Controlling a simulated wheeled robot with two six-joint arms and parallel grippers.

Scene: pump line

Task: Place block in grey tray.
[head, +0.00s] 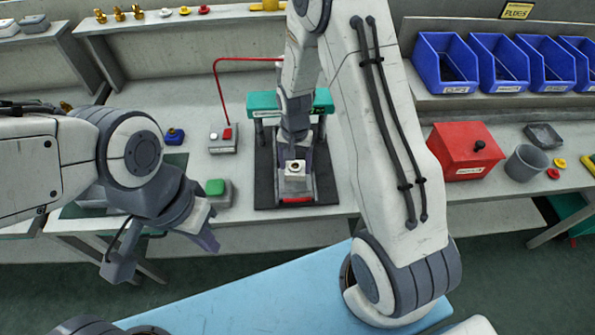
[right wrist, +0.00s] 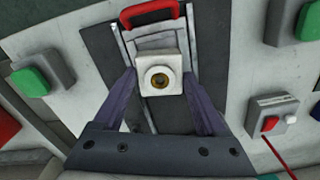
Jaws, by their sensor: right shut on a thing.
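A small dark grey tray (head: 544,136) lies on the right of the bench, away from the block. My left gripper (head: 162,250) is open and empty in front of the bench.
The teal-topped press frame (head: 263,103) stands close around my right wrist. Between it and the grey tray are a red box (head: 464,151) and a grey cup (head: 525,162). Blue bins (head: 447,62) stand on the shelf behind. A green button box (head: 215,190) is left of the slide.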

